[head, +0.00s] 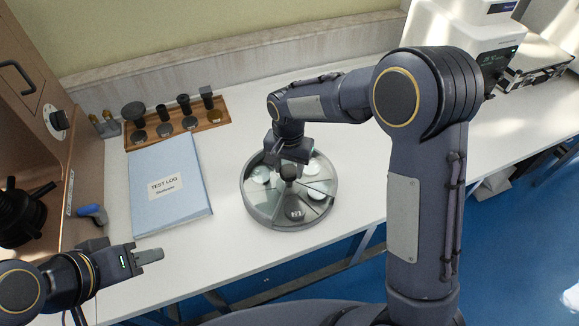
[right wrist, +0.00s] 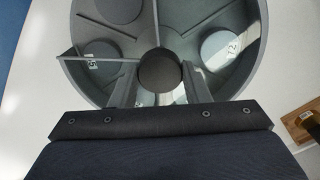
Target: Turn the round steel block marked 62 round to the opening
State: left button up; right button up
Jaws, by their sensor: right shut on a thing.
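A round grey carousel (head: 246,204) with divided compartments stands on the white bench and holds several round steel blocks. In the right wrist view, one block (right wrist: 220,47) seems to read 72 and another block (right wrist: 103,55) carries a sideways mark I cannot read surely. I cannot make out which block is marked 62, nor clearly where the opening is. My right gripper (head: 287,165) is above the carousel's middle, shut on the dark round knob (right wrist: 159,72), with a finger on each side. My left gripper (head: 150,256) is empty over the bench's front left; its finger gap is not clear.
A blue test log binder (head: 168,187) lies left of the carousel. Behind it is a wooden rack (head: 180,128) with dark fittings. A brown machine (head: 50,125) stands at the left, and a white tester (head: 460,40) at the back right. Bench right of the carousel is clear.

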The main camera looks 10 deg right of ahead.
jog(key=shift+m, duration=1.5)
jog(key=shift+r+m, duration=0.1)
jog(key=shift+m, duration=1.1)
jog(key=shift+m+p, duration=0.7)
jog(key=shift+m, duration=1.9)
jog(key=shift+m+p, duration=1.25)
jog(key=shift+m, duration=1.45)
jog(key=shift+m+p, duration=1.5)
jog(key=shift+m, duration=1.5)
jog(key=o, duration=1.4)
